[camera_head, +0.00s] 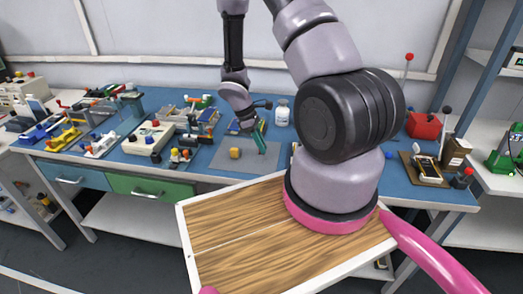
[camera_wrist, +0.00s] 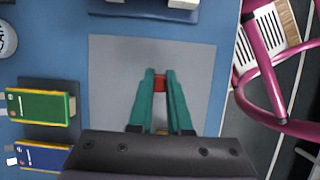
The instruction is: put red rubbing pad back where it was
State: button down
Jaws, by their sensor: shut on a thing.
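My gripper (camera_wrist: 160,84) has green fingers and is shut on the red rubbing pad (camera_wrist: 160,83), a small red block between the fingertips in the wrist view. The gripper also shows in the head view (camera_head: 262,150), over the grey mat (camera_wrist: 112,70) on the blue bench. The pad cannot be made out in the head view. I cannot tell whether the pad touches the mat. A yellow-orange block (camera_head: 235,153) sits on the mat left of the gripper in the head view.
A green pouch cell (camera_wrist: 38,106) and a blue one (camera_wrist: 42,156) lie left of the mat in the wrist view. A white jar (camera_head: 282,112) stands behind the mat. Several fixtures crowd the bench's left side. A red box (camera_head: 424,126) stands at right.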

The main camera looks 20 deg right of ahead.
jog(key=shift+f, duration=1)
jog(key=shift+f, duration=0.1)
jog(key=c, duration=0.9)
grip_release()
jog(key=shift+o, duration=0.2)
jog(key=v, duration=1.2)
